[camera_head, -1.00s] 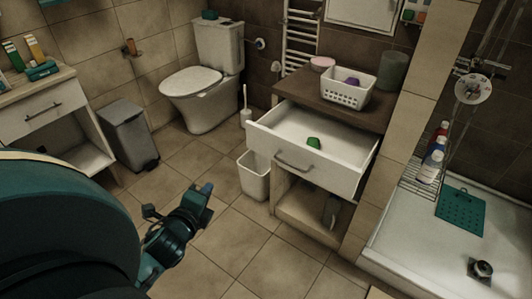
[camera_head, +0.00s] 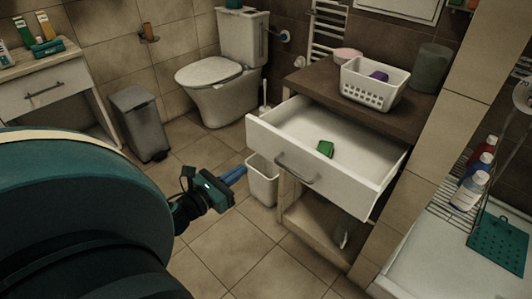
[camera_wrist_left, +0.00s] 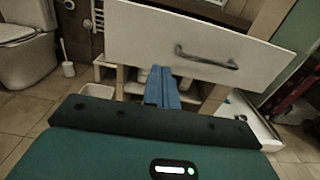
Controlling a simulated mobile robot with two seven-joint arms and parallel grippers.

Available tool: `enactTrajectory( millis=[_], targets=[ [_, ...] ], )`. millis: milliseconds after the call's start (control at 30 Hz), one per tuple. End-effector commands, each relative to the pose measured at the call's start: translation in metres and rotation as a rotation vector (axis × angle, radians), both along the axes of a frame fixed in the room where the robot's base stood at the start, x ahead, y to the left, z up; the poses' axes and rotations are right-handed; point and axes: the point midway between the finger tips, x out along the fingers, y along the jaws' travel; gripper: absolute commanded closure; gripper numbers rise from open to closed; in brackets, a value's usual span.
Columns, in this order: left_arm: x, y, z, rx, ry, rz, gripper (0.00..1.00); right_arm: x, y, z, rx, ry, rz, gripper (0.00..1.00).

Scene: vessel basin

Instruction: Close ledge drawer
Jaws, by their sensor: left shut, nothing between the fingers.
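The ledge drawer (camera_head: 325,162) is pulled well out of the cabinet below the dark ledge top (camera_head: 398,112). My right gripper is not in view.
A white waste bin (camera_head: 262,180) stands on the floor just beyond my left fingertips. A white basket (camera_head: 374,86) sits on the ledge. A grey pedal bin (camera_head: 138,124) and the toilet (camera_head: 218,75) are further back. Tiled floor (camera_head: 265,245) in front is clear.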

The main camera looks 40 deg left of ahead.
Motion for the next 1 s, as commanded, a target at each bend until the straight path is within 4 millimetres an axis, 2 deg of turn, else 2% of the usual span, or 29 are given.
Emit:
enactTrajectory(
  millis=[33, 200, 433, 633, 1000],
  targets=[
    [0.013, -0.001, 0.003, 0.002, -0.003, -0.001, 1.00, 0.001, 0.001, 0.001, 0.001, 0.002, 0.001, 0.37],
    [0.050, -0.004, 0.002, 0.001, -0.003, -0.001, 1.00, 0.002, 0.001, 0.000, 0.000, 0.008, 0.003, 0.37],
    [0.087, -0.006, 0.002, -0.001, -0.001, 0.001, 1.00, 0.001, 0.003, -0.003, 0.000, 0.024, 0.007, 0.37],
    [0.100, -0.008, 0.001, 0.000, 0.000, 0.001, 1.00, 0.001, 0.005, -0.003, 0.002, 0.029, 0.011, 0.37],
    [0.101, -0.008, 0.000, 0.000, 0.000, 0.001, 1.00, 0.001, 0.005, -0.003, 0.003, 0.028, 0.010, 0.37]
  ],
)
